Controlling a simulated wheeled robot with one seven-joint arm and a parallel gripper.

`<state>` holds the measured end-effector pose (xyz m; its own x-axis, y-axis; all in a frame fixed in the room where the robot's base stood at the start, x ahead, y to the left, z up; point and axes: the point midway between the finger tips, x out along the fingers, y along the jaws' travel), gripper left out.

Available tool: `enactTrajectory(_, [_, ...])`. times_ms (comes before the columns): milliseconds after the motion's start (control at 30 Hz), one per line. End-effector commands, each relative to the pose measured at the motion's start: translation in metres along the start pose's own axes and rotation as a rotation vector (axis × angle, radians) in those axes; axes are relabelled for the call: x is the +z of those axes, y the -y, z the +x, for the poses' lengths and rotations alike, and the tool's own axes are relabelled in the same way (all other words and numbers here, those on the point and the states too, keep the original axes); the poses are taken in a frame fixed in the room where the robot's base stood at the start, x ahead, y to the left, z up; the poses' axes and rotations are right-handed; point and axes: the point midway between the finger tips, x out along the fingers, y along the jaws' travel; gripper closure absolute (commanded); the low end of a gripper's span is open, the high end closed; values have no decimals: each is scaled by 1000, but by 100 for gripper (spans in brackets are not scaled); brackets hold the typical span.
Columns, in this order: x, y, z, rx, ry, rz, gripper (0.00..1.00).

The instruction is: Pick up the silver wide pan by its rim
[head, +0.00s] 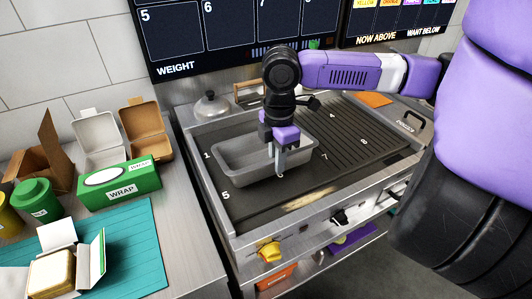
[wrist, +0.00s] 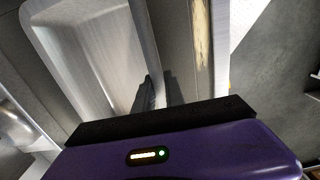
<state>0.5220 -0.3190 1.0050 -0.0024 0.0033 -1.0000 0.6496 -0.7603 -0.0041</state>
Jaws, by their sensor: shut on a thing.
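The silver wide pan (head: 235,160) is a grey rectangular pan on the dark griddle, near the marks 1, 5 and 7. It looks upright and level. My gripper (head: 279,168) points down at the pan's right front rim and is shut on it. One finger shows outside the pan wall; the other is mostly hidden. In the wrist view the pan (wrist: 85,50) fills the upper left, with its rim beside a dark finger (wrist: 148,95). I cannot tell whether the pan still touches the griddle.
The griddle (head: 255,205) has a ribbed right half and knobs along its front. A domed lid (head: 211,105) stands behind the pan. On the left counter are a green wrap box (head: 120,187), open cartons (head: 97,135), a green canister (head: 37,198) and a teal mat (head: 145,245).

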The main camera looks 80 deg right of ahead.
Motion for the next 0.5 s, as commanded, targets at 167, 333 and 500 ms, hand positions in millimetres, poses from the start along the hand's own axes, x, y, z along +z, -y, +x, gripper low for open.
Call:
enactTrajectory(167, [0,-1,-13,3,0,0,100])
enactTrajectory(333, [0,-1,-21,4,0,0,100])
enactTrajectory(500, [0,-1,-30,5,0,0,100])
